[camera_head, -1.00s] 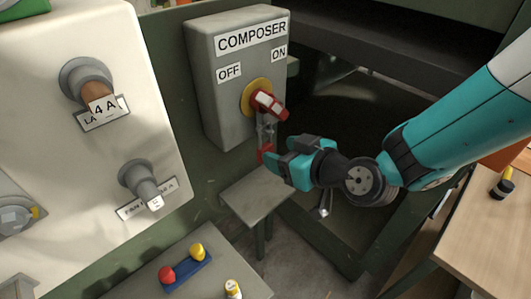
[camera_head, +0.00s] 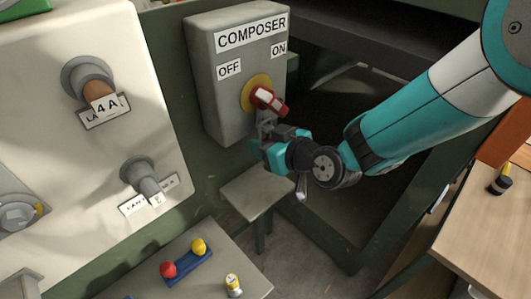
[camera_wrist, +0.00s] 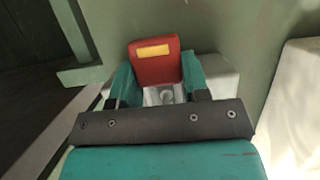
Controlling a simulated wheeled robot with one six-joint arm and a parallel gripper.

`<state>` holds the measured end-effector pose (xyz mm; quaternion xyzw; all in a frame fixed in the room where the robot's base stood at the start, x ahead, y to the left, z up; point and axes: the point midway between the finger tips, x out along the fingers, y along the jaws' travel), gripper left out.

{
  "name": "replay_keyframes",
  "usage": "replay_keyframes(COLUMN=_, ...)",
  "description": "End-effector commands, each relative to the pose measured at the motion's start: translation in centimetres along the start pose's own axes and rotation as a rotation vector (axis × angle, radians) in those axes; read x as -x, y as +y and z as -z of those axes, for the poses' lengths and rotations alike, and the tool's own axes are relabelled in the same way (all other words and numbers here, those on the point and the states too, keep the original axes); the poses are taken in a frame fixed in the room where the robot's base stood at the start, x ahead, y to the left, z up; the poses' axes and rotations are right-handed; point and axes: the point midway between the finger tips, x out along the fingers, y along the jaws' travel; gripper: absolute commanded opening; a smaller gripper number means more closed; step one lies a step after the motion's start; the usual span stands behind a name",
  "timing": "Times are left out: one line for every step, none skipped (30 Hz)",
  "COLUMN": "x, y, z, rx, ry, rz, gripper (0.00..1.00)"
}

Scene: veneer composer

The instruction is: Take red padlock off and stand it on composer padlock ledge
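The red padlock (camera_wrist: 155,62), with a yellow label, is between the teal fingers of my gripper (camera_wrist: 160,85) in the wrist view. A finger lies close along each side; I cannot tell whether they press on it. In the head view my gripper (camera_head: 270,150) is just below the red-and-white switch handle (camera_head: 268,101) on the grey COMPOSER box (camera_head: 225,110) and hides the padlock's body. Grey metal (camera_head: 266,120) shows between handle and gripper. A small grey ledge (camera_head: 250,195) stands below the gripper, its top bare where visible.
A cream panel (camera_head: 150,110) with knobs stands at the left. A lower grey shelf (camera_head: 215,278) holds a blue holder (camera_head: 187,267) with red and yellow pieces and a small yellow-and-white item (camera_head: 233,284). A wooden table (camera_head: 490,230) is at the right.

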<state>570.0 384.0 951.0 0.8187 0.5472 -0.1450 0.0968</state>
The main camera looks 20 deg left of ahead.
Motion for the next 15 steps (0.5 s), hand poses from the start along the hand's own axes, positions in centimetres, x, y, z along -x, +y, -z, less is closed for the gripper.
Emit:
replay_keyframes(x=0.0, y=0.0, z=0.0, rx=0.0, ry=0.0, rz=0.0, gripper=0.2)
replay_keyframes(x=0.0, y=0.0, z=0.1, rx=0.0, ry=0.001, rz=0.0, gripper=0.2)
replay_keyframes(x=0.0, y=0.0, z=0.1, rx=0.0, ry=0.001, rz=0.0, gripper=0.2)
replay_keyframes(x=0.0, y=0.0, z=0.1, rx=0.0, ry=0.001, rz=0.0, gripper=0.2)
replay_keyframes(x=0.1, y=0.0, z=0.2, rx=0.0, ry=0.001, rz=0.0, gripper=0.2)
replay_keyframes(x=0.1, y=0.0, z=0.3, rx=0.0, ry=0.002, rz=0.0, gripper=0.2)
replay_keyframes(x=0.1, y=0.0, z=0.4, rx=0.0, ry=0.002, rz=0.0, gripper=0.2)
replay_keyframes(x=0.2, y=0.0, z=0.5, rx=0.001, ry=0.002, rz=0.0, gripper=0.2)
replay_keyframes(x=0.2, y=0.0, z=0.7, rx=0.001, ry=0.002, rz=0.0, gripper=0.2)
replay_keyframes(x=0.3, y=0.0, z=0.9, rx=0.001, ry=0.002, rz=0.0, gripper=0.2)
replay_keyframes(x=0.3, y=0.0, z=1.0, rx=0.001, ry=0.002, rz=0.0, gripper=0.2)
replay_keyframes(x=0.4, y=0.0, z=1.3, rx=0.001, ry=0.003, rz=-0.001, gripper=0.2)
replay_keyframes(x=0.5, y=0.0, z=1.4, rx=0.001, ry=0.004, rz=-0.001, gripper=0.2)
replay_keyframes(x=0.5, y=0.0, z=1.6, rx=0.001, ry=0.005, rz=-0.001, gripper=0.2)
replay_keyframes(x=0.6, y=0.0, z=1.9, rx=0.001, ry=0.006, rz=-0.001, gripper=0.2)
